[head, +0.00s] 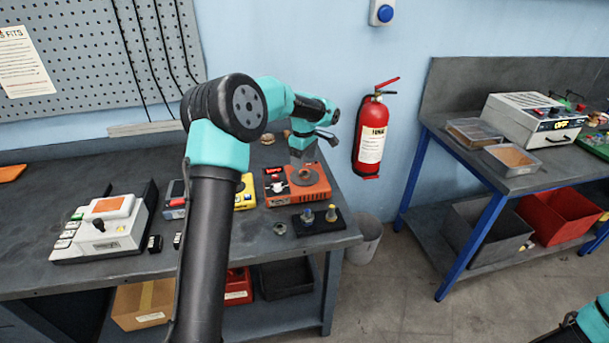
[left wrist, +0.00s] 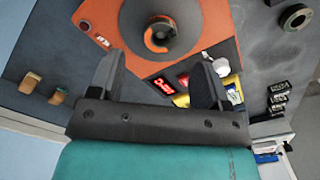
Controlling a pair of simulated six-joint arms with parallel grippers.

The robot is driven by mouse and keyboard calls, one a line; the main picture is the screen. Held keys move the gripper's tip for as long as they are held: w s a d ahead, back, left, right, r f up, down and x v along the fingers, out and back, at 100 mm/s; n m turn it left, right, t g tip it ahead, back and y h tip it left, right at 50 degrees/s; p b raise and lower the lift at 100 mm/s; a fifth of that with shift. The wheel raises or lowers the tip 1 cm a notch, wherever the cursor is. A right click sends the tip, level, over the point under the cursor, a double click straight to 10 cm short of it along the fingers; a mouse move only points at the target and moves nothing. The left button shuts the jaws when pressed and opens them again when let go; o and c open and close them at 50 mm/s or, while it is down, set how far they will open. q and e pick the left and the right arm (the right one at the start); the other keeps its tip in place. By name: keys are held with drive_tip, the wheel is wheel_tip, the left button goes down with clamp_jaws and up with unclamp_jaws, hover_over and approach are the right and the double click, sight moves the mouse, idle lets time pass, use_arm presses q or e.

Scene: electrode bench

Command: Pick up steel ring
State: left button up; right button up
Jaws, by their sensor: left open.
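A small grey steel ring (head: 279,229) lies on the dark bench near its front edge, left of a black board with pegs. It also shows in the left wrist view (left wrist: 295,17) at the top right corner, flat on the bench. My left gripper (head: 302,157) is over the orange device (head: 324,190), behind the ring and apart from it. In the left wrist view its two fingers (left wrist: 158,65) are spread and nothing is between them. The orange device (left wrist: 100,15) carries a dark round plate with an orange coil mark. My right gripper is out of view.
The black board (head: 330,226) with two pegs stands close right of the ring. A yellow meter (head: 246,192) and a white instrument (head: 105,230) stand to the left. The bench's front edge is close to the ring. A bin (head: 366,243) stands on the floor right.

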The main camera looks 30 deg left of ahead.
sight(304, 174)
use_arm(q)
drive_tip(key=shift+d+f, duration=0.2)
drive_tip(key=shift+f, duration=2.4)
drive_tip(key=c, duration=1.2)
drive_tip(key=shift+o, duration=0.2)
drive_tip(key=shift+r, duration=0.15)
drive_tip(key=shift+r, duration=1.4)
drive_tip(key=shift+s+r, duration=0.15)
drive_tip(key=shift+r, duration=0.15)
drive_tip(key=s+d+r, duration=0.1)
drive_tip(key=s+d, duration=0.7)
drive_tip(key=s, duration=0.5)
drive_tip(key=shift+s+d+r, duration=0.2)
